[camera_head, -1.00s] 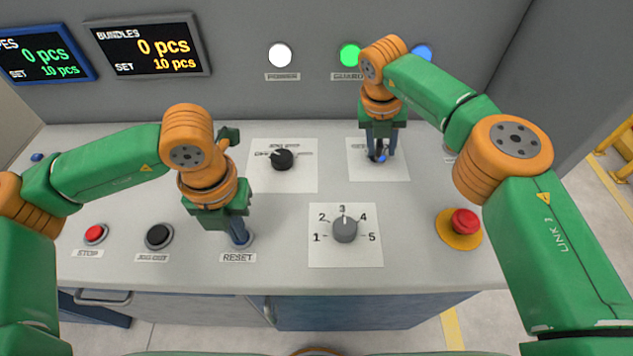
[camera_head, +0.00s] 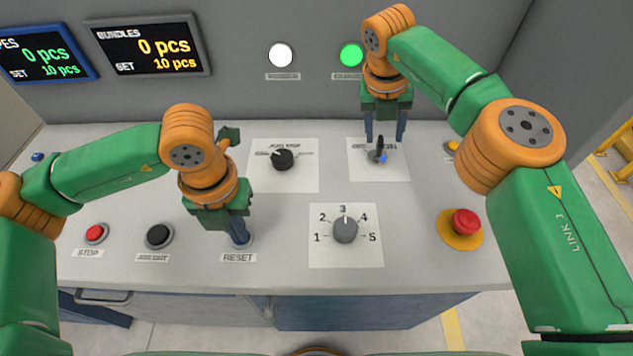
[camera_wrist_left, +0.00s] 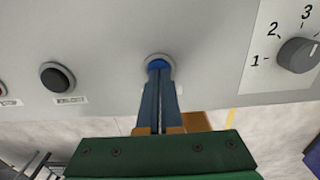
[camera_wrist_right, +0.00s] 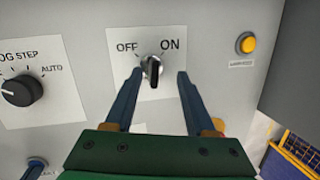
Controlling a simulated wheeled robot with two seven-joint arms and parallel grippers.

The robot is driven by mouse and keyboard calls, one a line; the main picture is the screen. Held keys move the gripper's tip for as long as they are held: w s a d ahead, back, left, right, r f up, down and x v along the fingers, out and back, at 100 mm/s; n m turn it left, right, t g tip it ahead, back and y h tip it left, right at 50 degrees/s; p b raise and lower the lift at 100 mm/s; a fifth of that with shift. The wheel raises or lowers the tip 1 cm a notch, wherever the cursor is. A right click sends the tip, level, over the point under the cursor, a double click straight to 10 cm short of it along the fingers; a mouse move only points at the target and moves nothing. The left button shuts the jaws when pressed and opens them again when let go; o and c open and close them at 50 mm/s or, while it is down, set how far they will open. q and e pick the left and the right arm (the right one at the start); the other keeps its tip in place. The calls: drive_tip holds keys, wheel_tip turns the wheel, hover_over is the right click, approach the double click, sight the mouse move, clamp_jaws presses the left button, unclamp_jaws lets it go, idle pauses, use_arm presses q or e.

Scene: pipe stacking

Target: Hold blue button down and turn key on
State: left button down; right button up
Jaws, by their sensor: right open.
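The blue button (camera_wrist_left: 158,63), above the RESET label, is under the fingertips of my left gripper (camera_head: 241,243). Those fingers are closed together with nothing between them, and their tips touch the button; its depth is hard to tell. The black key (camera_wrist_right: 153,72) stands in the switch on a white plate (camera_wrist_right: 128,48) marked OFF and ON. The key (camera_head: 380,149) also shows in the head view. My right gripper (camera_head: 386,140) is open, its fingers apart on both sides of the key and clear of it.
A rotary knob (camera_head: 345,230) and a red emergency button (camera_head: 465,222) are in front of the key plate. A JOG STEP selector (camera_head: 283,159) is to its left. A yellow button (camera_wrist_right: 246,43) is to its right. White (camera_head: 280,55) and green (camera_head: 351,55) lamps are lit.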

sight(381, 141)
drive_tip(key=shift+f, duration=0.15)
drive_tip(key=shift+a+x, duration=0.2)
drive_tip(key=shift+x, duration=0.75)
drive_tip(key=shift+a+x, duration=0.15)
drive_tip(key=shift+x, duration=0.8)
drive_tip(key=shift+s+f, duration=0.15)
drive_tip(key=shift+s, duration=0.05)
clamp_jaws()
